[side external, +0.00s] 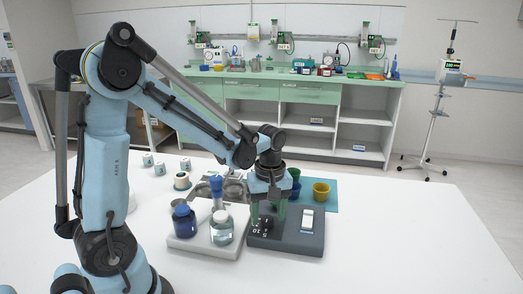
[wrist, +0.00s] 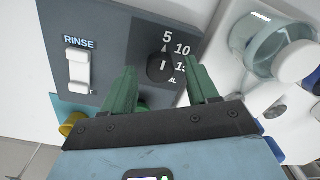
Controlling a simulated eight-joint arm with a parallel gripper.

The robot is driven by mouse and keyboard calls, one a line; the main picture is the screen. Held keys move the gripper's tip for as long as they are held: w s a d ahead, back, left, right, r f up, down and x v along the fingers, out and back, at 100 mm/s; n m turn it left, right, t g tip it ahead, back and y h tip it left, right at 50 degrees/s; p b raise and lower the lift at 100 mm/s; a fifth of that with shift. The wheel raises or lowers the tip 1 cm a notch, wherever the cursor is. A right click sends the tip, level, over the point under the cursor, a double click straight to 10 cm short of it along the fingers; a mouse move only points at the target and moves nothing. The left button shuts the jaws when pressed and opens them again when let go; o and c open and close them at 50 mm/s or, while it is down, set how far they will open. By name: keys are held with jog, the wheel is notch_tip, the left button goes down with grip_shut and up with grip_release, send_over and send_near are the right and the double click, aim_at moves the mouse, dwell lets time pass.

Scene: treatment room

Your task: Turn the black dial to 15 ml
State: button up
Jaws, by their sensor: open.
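The black dial (wrist: 158,68) sits on a dark grey panel (wrist: 110,25) with the marks 5, 10, 15 and ML around it. Its white line points roughly at the 5. My gripper (wrist: 162,70) is open, with one green finger on each side of the dial; whether either finger touches it, I cannot tell. In the side external view my gripper (side external: 266,213) is low over the left part of the panel (side external: 312,244). The dial (side external: 265,223) shows there only partly, behind and between the fingers.
A white rocker switch (wrist: 78,70) marked RINSE is on the same panel. Left of the panel, a white tray (side external: 190,247) holds a blue bottle (side external: 184,222) and a clear jar (side external: 222,231). A yellow cup (side external: 321,191) stands behind. The table's right side is clear.

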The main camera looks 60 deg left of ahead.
jog(key=shift+f, duration=0.3)
jog(key=c, duration=1)
jog(key=shift+c, duration=0.2)
